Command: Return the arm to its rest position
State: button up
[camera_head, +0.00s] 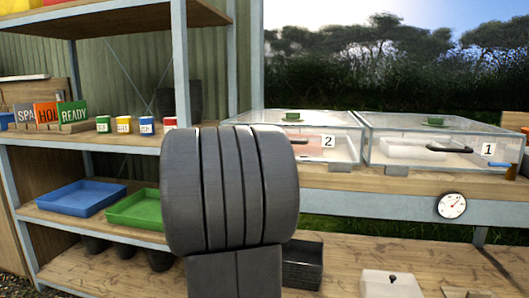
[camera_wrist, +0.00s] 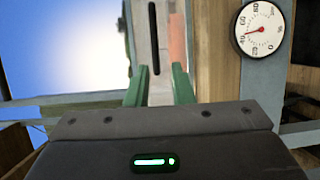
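In the wrist view, my gripper (camera_wrist: 160,82) shows two green fingers standing apart with a gap between them. I see nothing held; the pale strip behind the fingers looks like background. My own dark grey arm link fills the middle of the head view, and the fingers are not visible there. The rest position itself is not marked in either view.
Two clear boxes, numbered 2 (camera_head: 328,142) and 1 (camera_head: 488,149), stand on the right bench. A round dial (camera_head: 452,206) hangs on its front edge. A shelf at left holds a blue tray (camera_head: 80,197), a green tray (camera_head: 135,210) and several small labelled pots.

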jog(key=b+x, duration=0.1)
jog(key=x, duration=0.7)
dwell(0.5)
